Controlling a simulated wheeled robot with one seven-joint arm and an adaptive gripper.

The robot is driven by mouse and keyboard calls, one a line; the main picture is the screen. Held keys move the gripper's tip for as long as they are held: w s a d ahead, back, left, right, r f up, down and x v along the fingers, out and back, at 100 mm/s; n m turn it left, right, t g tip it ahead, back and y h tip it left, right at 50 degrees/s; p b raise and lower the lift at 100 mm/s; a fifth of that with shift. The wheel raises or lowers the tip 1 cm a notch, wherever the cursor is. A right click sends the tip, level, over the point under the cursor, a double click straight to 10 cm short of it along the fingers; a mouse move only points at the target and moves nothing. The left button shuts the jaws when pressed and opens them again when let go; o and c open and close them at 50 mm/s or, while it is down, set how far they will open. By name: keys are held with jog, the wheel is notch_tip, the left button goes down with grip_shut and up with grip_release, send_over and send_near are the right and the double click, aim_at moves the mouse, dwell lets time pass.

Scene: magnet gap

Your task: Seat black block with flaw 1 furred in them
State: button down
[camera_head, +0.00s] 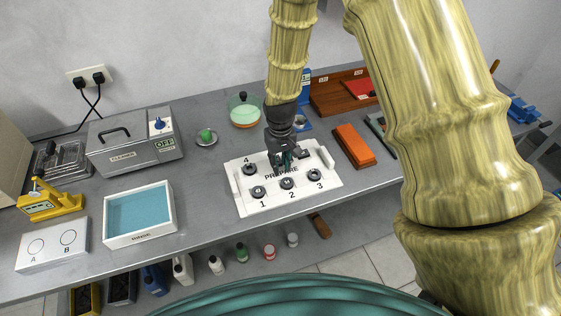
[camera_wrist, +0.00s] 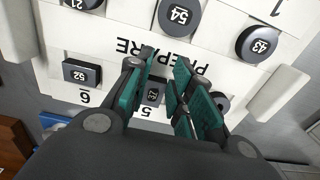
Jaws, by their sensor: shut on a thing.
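A white tray marked PREPARE (camera_head: 240,182) stands on the grey bench and holds several small black blocks at numbered places. My gripper (camera_head: 284,163) reaches down at the tray's back middle. In the wrist view its teal fingers (camera_wrist: 165,95) are closed around a black block with a white number label (camera_wrist: 153,92), beside the printed 5. The label is too small to read surely. Other dark blocks in that view are one marked 54 (camera_wrist: 180,14), one marked 43 (camera_wrist: 257,44) and a squarer one marked 62 (camera_wrist: 82,74). I cannot tell which block is furred.
A blue-filled basin (camera_head: 140,212), a grey cleaner machine (camera_head: 135,140), a yellow device (camera_head: 50,200) and a white A/B plate (camera_head: 52,246) stand left. An orange block (camera_head: 354,146) lies right of the tray. A green-topped pot (camera_head: 244,108) stands behind. Bench is bare between basin and tray.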

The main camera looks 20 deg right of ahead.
jog(key=shift+f, duration=0.1)
jog(key=c, duration=1.2)
grip_release()
jog(key=shift+o, duration=0.2)
jog(key=c, duration=0.5)
jog(key=shift+c, duration=0.2)
jog(key=shift+r+p, duration=1.7)
jog(key=shift+r, duration=0.6)
